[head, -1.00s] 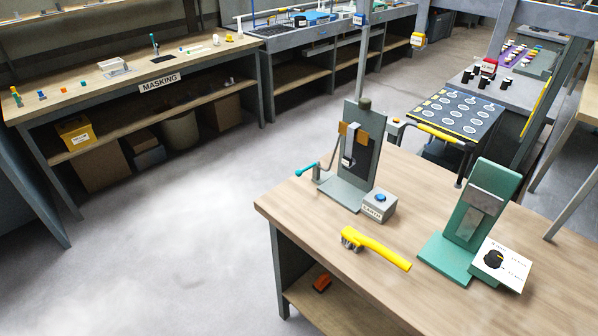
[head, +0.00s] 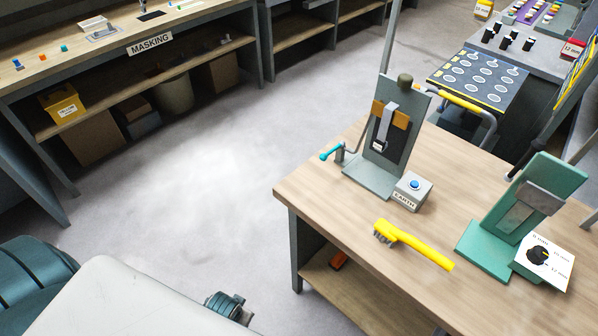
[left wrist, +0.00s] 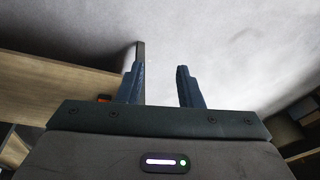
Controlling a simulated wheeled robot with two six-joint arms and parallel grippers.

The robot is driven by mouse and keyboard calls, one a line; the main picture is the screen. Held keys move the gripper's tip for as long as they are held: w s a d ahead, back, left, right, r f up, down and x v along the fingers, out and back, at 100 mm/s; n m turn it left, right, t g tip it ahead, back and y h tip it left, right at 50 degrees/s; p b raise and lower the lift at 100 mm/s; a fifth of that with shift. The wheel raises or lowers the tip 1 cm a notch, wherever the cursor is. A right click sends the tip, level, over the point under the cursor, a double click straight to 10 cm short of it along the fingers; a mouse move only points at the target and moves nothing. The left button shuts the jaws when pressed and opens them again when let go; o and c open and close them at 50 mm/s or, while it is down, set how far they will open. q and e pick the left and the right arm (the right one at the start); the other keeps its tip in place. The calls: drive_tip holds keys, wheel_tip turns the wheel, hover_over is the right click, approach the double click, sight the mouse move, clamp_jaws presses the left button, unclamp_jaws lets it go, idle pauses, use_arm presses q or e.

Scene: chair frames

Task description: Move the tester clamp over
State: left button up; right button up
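A grey upright stand (head: 415,110) stands on the wooden bench. It carries an orange bar and a light grey strap-like piece (head: 388,122), possibly the tester clamp; I cannot tell for sure. A teal-handled lever (head: 331,153) sticks out at its left. A grey box (head: 410,192) with a blue button, labelled EARTH, sits at its foot. My left gripper (left wrist: 159,86) is open and empty in the left wrist view, over grey floor beside the bench. My left arm shows at the lower left of the head view, its fingers out of frame. My right gripper is not in view.
A yellow-handled brush (head: 420,245) lies on the bench (head: 340,205). A green stand (head: 553,178) with a white dial card (head: 556,270) is at the right. A dark tray with pale rings (head: 477,77) stands behind. The floor between the bench and the MASKING bench is clear.

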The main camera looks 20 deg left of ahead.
sight(321, 159)
use_arm(q)
drive_tip(key=w+d+r+m+t+h, duration=0.15)
drive_tip(key=w+r, duration=0.25)
drive_tip(key=r, duration=0.7)
drive_tip(key=w+d+r+t+h, duration=0.1)
drive_tip(key=w+d+r+t, duration=0.2)
drive_tip(key=r, duration=0.7)
drive_tip(key=w+d+r+m+t+h, duration=0.1)
drive_tip(key=w+r+t, duration=0.2)
drive_tip(key=w+r, duration=0.35)
drive_tip(key=w+d+r+t+h, duration=0.1)
drive_tip(key=w+r+t+h, duration=0.15)
drive_tip(key=w, duration=0.65)
drive_tip(key=w+d+r+m+t, duration=0.1)
drive_tip(key=w+r+t, duration=0.1)
drive_tip(key=w+r, duration=0.5)
drive_tip(key=x, duration=0.5)
drive_tip(key=f+b+x, duration=0.1)
drive_tip(key=x, duration=0.2)
drive_tip(key=shift+a, duration=0.15)
drive_tip(key=shift+w, duration=0.15)
drive_tip(key=c, duration=0.5)
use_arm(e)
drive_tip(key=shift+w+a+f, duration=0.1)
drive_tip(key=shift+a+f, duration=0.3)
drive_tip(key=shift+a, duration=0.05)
